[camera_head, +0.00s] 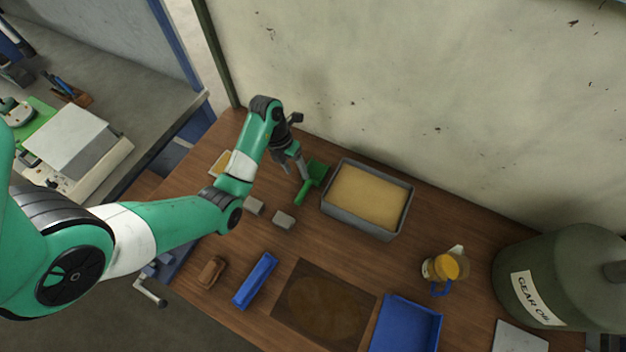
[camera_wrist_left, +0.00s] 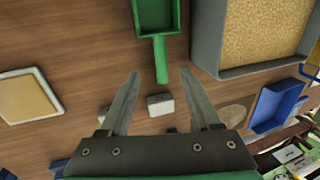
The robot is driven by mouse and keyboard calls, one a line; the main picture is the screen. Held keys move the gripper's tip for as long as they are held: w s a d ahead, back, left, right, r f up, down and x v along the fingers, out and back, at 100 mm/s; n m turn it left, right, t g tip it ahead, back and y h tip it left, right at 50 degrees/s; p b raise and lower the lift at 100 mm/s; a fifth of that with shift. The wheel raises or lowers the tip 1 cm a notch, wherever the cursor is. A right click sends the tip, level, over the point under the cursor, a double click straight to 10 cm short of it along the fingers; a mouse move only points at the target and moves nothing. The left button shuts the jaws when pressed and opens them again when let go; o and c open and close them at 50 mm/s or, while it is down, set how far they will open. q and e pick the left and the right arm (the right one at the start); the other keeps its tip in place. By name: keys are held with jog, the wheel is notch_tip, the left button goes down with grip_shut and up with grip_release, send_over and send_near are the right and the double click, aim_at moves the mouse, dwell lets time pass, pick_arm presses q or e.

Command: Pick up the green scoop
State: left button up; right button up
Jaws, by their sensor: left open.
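The green scoop (camera_head: 313,179) lies on the wooden table, just left of the grey bin of tan grain. In the left wrist view the scoop (camera_wrist_left: 158,58) has its tray at the top and its handle pointing down toward the space between my fingertips. My left gripper (camera_head: 302,170) is open and empty above the table, close beside the scoop. In the left wrist view the left gripper (camera_wrist_left: 161,76) has its fingers spread on either side of the handle's line. I cannot tell its exact height above the handle. My right gripper is not in view.
The grey bin (camera_head: 326,208) stands right of the scoop. Two grey blocks (camera_head: 284,220) lie nearby. A blue tray (camera_head: 407,326), a narrow blue tray (camera_head: 255,281), a jug (camera_head: 445,266) and a gear oil drum (camera_head: 560,280) are farther off. A wall (camera_head: 420,90) runs behind.

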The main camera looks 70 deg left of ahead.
pick_arm(q)
jog(key=b, duration=0.3)
send_over(303, 189)
jog(key=a, duration=0.2)
jog(key=f, duration=0.4)
jog(key=shift+s+d+f, duration=0.25)
jog(key=shift+f, duration=0.05)
jog(key=b+x, duration=0.2)
jog(key=x, duration=0.1)
jog(key=b+x, duration=0.1)
jog(key=shift+s+d+f, duration=0.15)
jog(key=shift+d+f, duration=0.2)
jog(key=shift+f, duration=0.1)
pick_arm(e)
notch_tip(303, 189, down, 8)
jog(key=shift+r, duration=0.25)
pick_arm(q)
grip_shut()
